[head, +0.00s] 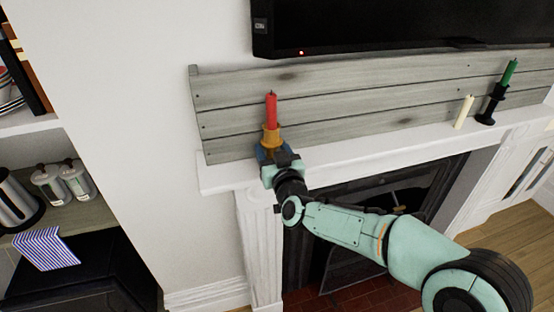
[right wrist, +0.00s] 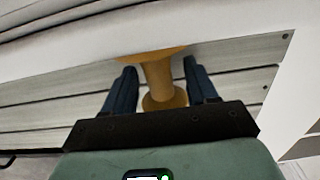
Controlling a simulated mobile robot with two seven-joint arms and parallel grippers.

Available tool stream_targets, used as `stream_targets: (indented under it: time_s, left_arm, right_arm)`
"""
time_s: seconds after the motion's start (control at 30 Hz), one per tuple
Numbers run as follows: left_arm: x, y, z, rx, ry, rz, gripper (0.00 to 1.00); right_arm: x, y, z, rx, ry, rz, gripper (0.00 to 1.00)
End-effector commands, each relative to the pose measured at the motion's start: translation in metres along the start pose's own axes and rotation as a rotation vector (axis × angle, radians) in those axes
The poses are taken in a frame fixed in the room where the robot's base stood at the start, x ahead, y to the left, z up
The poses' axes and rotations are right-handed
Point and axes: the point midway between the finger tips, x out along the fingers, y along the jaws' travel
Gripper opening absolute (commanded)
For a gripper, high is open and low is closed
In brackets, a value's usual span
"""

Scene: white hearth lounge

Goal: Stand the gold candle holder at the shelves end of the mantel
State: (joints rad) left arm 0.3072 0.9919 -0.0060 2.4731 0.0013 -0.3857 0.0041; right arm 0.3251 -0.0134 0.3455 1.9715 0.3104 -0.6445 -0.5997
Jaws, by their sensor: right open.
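The gold candle holder (head: 271,137) with a red candle (head: 272,111) in it stands upright on the white mantel (head: 222,178), near the left end on the shelves side. My right gripper (head: 270,154) is at the holder. In the right wrist view the gold holder (right wrist: 158,77) is between the two dark fingers of the gripper (right wrist: 160,72), with a gap on each side. The gripper is open and not closed on it. In the head view the gripper hides the holder's foot. My left gripper is not in view.
A cream candle (head: 464,112) and a green candle (head: 509,73) in a black holder (head: 491,104) stand at the mantel's right end. The mantel between is clear. A television (head: 400,25) hangs above grey boards (head: 330,100). Shelves (head: 90,215) with canisters are at left.

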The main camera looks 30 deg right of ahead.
Motion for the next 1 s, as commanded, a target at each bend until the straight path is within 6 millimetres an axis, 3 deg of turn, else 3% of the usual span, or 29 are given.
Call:
stream_targets:
  time_s: [0.6,0.87,0.93,1.0]
  left_arm:
    - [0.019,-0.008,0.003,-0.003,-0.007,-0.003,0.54]
    - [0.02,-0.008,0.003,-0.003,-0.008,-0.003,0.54]
    - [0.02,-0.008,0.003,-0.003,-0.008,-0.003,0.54]
    - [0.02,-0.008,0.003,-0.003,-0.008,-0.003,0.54]
  right_arm:
    - [-0.109,0.0,-0.002,-0.001,0.002,0.001,0.58]
    - [-0.12,0.0,-0.001,0.0,-0.001,0.0,0.58]
    - [-0.118,-0.001,0.007,0.004,-0.019,-0.004,0.58]
    - [-0.11,-0.003,0.03,0.016,-0.072,-0.015,0.58]
